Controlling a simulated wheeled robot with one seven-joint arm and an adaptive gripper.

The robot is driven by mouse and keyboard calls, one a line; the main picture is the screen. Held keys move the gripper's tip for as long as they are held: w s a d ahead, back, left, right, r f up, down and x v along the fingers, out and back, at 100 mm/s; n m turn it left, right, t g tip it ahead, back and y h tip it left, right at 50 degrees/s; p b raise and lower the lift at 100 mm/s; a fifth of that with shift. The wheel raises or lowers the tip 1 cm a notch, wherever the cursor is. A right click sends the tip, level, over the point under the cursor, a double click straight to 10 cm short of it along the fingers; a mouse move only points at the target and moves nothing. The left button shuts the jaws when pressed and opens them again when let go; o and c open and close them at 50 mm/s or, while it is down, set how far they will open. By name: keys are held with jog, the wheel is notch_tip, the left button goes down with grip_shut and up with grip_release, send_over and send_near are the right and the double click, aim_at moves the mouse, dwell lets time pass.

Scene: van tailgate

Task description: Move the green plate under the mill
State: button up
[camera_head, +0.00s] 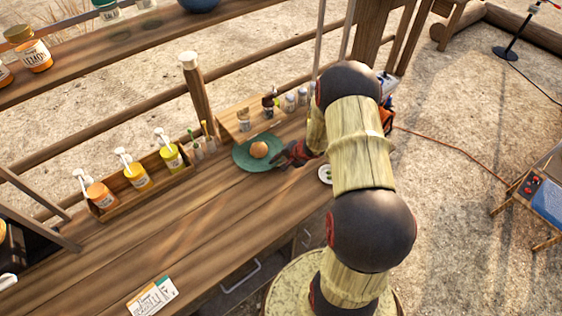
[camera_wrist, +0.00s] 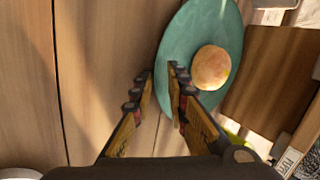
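The green plate (camera_head: 243,157) lies on the wooden counter with a round orange-brown bun (camera_head: 259,149) on it. In the wrist view the plate (camera_wrist: 190,40) is at upper centre, with the bun (camera_wrist: 210,68) on its right part. My gripper (camera_head: 283,156) is at the plate's right side in the head view. In the wrist view my gripper (camera_wrist: 159,74) is open, and the plate's near rim shows between its fingertips; I cannot tell whether they touch it. A tall brown post with a pale knob (camera_head: 197,88), possibly the mill, stands behind the plate.
A small wooden riser (camera_head: 238,131) with bottles and shakers stands right behind the plate. A wooden caddy (camera_head: 150,193) with pump bottles is to the left. A small white dish (camera_head: 325,174) is near my arm. The counter's front left is mostly clear, except for a printed card (camera_head: 153,296).

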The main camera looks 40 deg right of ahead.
jog(key=shift+c, duration=1.2)
grip_shut()
jog(key=shift+a, duration=0.1)
